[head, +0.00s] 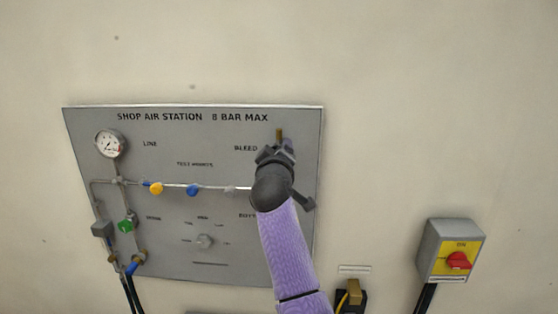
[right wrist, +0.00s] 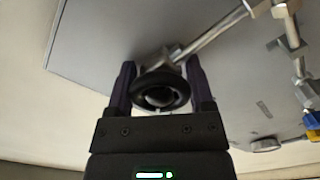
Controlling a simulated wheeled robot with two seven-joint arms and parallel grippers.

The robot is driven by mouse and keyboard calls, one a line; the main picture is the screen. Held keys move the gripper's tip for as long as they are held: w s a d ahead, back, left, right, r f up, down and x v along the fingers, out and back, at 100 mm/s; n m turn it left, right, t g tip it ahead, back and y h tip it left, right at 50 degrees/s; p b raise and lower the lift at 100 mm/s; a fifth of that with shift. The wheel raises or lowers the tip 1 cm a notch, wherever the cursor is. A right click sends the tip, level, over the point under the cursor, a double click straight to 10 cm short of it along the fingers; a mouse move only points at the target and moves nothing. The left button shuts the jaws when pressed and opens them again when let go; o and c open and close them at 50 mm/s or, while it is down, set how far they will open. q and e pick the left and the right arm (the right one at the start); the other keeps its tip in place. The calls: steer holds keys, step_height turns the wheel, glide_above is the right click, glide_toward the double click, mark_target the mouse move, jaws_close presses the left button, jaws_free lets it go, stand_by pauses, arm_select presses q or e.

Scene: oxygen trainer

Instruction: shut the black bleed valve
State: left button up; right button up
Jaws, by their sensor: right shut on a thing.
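The black bleed valve (right wrist: 150,78) shows in the right wrist view as a round black handwheel on a metal stem, joined to a silver pipe. My right gripper (right wrist: 163,98) has one finger on each side of it and is shut on it. In the head view my right gripper (head: 275,153) is at the panel beside the word BLEED and hides the handwheel. A brass stub (head: 279,134) shows just above the gripper. My left gripper is in neither view.
The grey panel (head: 170,250) carries a gauge (head: 110,143), a yellow knob (head: 155,188), a blue knob (head: 193,190) and a green knob (head: 126,225). A switch box (head: 440,240) with a red knob (head: 458,261) is on the wall at right. The wall above is clear.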

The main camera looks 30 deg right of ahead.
steer(key=m, duration=0.1)
steer(key=m+b, duration=0.1)
steer(key=m, duration=0.1)
steer(key=shift+f+m, duration=0.25)
steer(key=shift+m, duration=0.05)
steer(key=shift+m+b, duration=0.8)
steer(key=shift+m, duration=0.9)
steer(key=o, duration=1.2)
steer(key=shift+r, duration=0.1)
steer(key=shift+o, duration=0.2)
steer(key=shift+s+a, duration=0.1)
steer(key=b+v, duration=0.1)
steer(key=v, duration=0.8)
steer(key=shift+s+a+b, duration=0.2)
steer(key=shift+s+b, duration=0.1)
steer(key=shift+b, duration=0.05)
